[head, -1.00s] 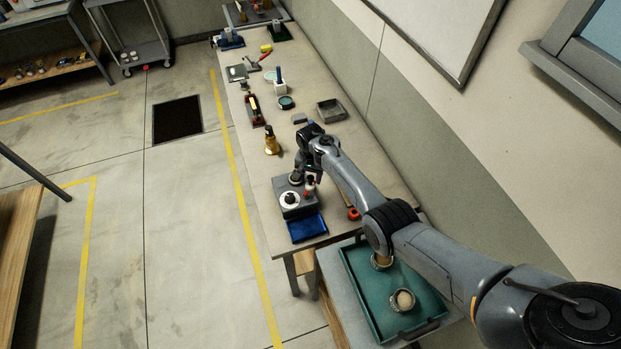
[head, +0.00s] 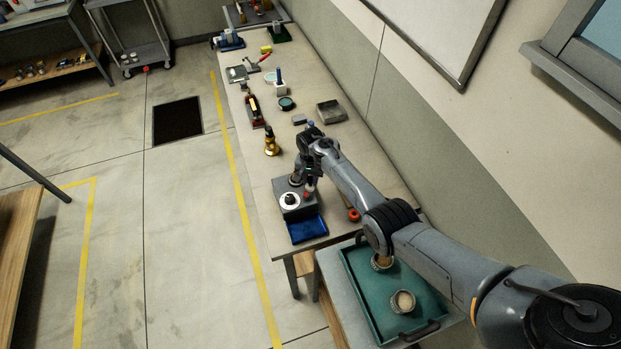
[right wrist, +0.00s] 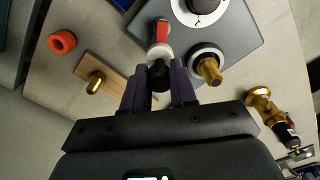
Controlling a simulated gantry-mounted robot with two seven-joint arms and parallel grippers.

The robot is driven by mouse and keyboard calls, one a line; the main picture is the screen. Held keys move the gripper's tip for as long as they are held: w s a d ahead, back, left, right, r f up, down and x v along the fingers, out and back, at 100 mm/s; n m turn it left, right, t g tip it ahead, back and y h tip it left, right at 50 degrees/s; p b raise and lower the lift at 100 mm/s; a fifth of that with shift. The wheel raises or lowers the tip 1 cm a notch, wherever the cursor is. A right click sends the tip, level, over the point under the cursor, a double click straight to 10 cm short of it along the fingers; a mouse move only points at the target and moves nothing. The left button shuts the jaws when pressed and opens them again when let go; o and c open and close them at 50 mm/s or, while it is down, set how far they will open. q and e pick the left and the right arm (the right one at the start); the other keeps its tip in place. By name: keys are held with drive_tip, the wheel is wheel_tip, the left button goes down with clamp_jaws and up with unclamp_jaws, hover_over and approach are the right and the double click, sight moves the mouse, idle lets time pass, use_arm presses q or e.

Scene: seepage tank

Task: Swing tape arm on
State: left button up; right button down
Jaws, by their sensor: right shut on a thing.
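A grey box-shaped device (head: 298,211) stands at the near left end of the bench, with a white dial (head: 289,199) on its top. In the right wrist view its grey top (right wrist: 235,38) and part of the white dial (right wrist: 200,10) show. A small arm with a red and white end (right wrist: 161,35) and a black knob (right wrist: 158,76) lies over the device's edge. My right gripper (right wrist: 158,88) is shut on the black knob. In the head view my right gripper (head: 310,182) is over the device's right side, largely hiding the arm. My left gripper is not in view.
A blue tray (head: 307,229) lies in front of the device. A brass fitting (head: 271,143) stands behind it. An orange ring (head: 354,215) lies to the right. A teal tray (head: 360,290) with round pots sits on the cart nearby. Clear bench lies right of my arm.

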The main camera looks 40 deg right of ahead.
drive_tip(key=shift+n, duration=0.3)
drive_tip(key=shift+w+a+n, duration=0.15)
drive_tip(key=shift+w+n, duration=0.15)
drive_tip(key=shift+n, duration=0.5)
drive_tip(key=n, duration=0.2)
drive_tip(key=shift+w+a+n+b, duration=0.25)
drive_tip(key=shift+w+n+b, duration=0.05)
drive_tip(key=shift+w+b, duration=0.1)
drive_tip(key=n, duration=0.2)
drive_tip(key=a+n, duration=0.1)
drive_tip(key=n, duration=0.1)
drive_tip(key=shift+w, duration=0.3)
drive_tip(key=shift+a+n+b, duration=0.15)
drive_tip(key=shift+n+b, duration=0.15)
drive_tip(key=shift+n, duration=0.3)
drive_tip(key=c, duration=0.9)
unclamp_jaws()
